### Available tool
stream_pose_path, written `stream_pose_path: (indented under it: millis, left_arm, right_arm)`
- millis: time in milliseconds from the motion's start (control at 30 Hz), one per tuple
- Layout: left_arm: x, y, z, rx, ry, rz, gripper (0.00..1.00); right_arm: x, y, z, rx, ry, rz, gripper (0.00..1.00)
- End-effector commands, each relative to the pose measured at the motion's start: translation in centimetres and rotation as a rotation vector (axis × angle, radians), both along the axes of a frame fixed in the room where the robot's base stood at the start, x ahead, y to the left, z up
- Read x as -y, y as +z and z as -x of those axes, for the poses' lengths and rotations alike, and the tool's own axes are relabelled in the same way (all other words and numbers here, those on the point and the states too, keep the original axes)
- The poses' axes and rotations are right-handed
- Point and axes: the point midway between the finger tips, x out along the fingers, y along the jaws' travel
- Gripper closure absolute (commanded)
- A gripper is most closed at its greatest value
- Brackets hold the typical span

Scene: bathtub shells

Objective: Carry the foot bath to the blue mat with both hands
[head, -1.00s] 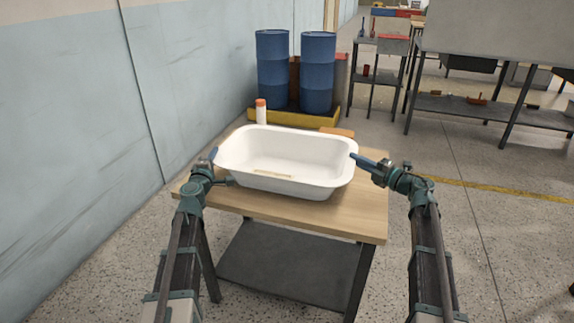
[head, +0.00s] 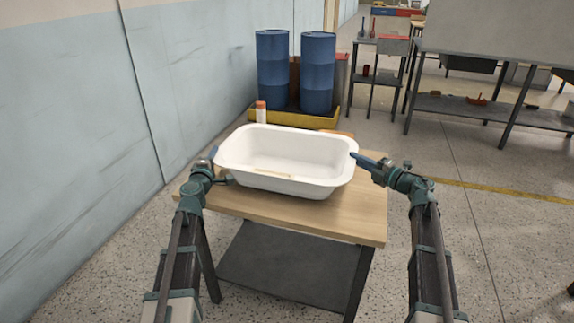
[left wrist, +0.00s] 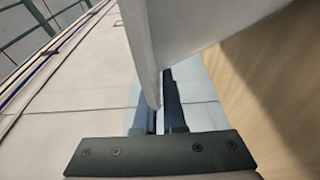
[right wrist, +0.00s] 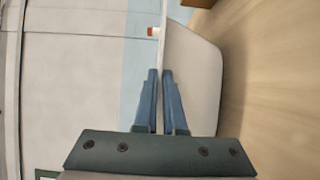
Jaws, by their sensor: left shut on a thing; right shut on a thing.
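The foot bath (head: 300,182) is a white, roughly rectangular tub with a flared rim, over the wooden table (head: 350,222) and looking level. I cannot tell whether its base touches the tabletop. My left gripper (head: 213,154) is shut on its left rim; the left wrist view shows the white wall (left wrist: 185,35) between the fingers (left wrist: 162,95). My right gripper (head: 355,157) is shut on the right rim; the right wrist view shows the thin rim edge and wall (right wrist: 195,80) at the fingers (right wrist: 160,72). No blue mat is in view.
A white bottle with an orange cap (head: 261,112) stands behind the bath, with an orange-brown object (head: 340,132) partly hidden. Blue drums (head: 318,75) stand on a yellow-edged pallet (head: 290,119) beyond. A wall (head: 70,130) runs along the left; open floor (head: 500,240) lies right.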

Motion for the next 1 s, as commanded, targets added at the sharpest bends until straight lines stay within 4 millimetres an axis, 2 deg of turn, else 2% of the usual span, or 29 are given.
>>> stream_pose_path:
  millis: [33, 333, 1000]
  left_arm:
    - [0.0, 0.9, 0.0, 0.000, 0.001, 0.000, 1.00]
    - [-0.1, 3.3, 0.0, 0.000, 0.001, 0.000, 1.00]
    - [-0.1, 3.5, 0.0, 0.000, 0.001, 0.001, 1.00]
  right_arm:
    - [0.1, 1.0, -0.1, 0.001, -0.002, -0.002, 1.00]
    - [0.1, 3.4, -0.1, 0.001, -0.002, -0.002, 1.00]
    - [0.1, 3.5, -0.1, 0.001, -0.003, -0.002, 1.00]
